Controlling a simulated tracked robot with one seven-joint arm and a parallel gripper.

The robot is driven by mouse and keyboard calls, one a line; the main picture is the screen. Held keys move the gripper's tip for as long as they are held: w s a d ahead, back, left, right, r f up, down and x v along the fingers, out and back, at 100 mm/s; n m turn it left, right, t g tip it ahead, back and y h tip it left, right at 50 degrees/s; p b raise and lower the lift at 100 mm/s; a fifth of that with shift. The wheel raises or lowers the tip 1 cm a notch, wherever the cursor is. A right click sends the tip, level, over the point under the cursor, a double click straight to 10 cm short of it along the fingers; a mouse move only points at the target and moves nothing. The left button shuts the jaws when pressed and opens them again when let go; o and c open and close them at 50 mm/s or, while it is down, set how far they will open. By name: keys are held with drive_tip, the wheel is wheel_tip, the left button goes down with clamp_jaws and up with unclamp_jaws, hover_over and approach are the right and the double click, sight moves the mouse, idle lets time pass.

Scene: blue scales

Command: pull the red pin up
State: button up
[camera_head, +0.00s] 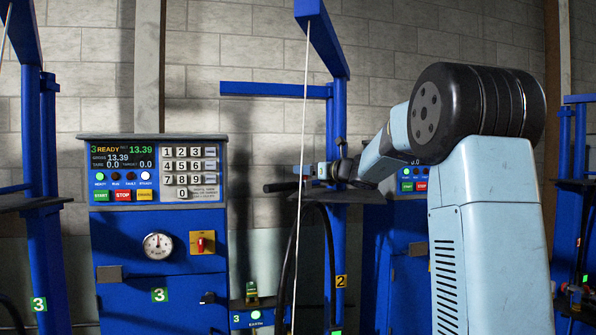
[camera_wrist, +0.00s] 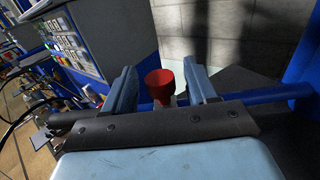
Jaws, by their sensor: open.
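The red pin (camera_wrist: 160,84) shows in the wrist view as a round red knob with a wider top. It stands between the two blue fingers of my gripper (camera_wrist: 160,68). The fingers are open, with a gap on each side of the knob. The lower part of the pin is hidden behind the dark edge of my gripper. In the head view my gripper (camera_head: 308,172) is at the blue post, near a dark bar. I cannot make out the pin there.
A blue scale cabinet with a control panel (camera_head: 158,170) stands to the left. A thin pale cord (camera_head: 301,120) hangs from the blue overhead beam, close to my gripper. A dark hose (camera_head: 290,255) loops below. A grey block wall is behind.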

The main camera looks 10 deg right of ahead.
drive_tip(key=shift+x, duration=1.35)
clamp_jaws()
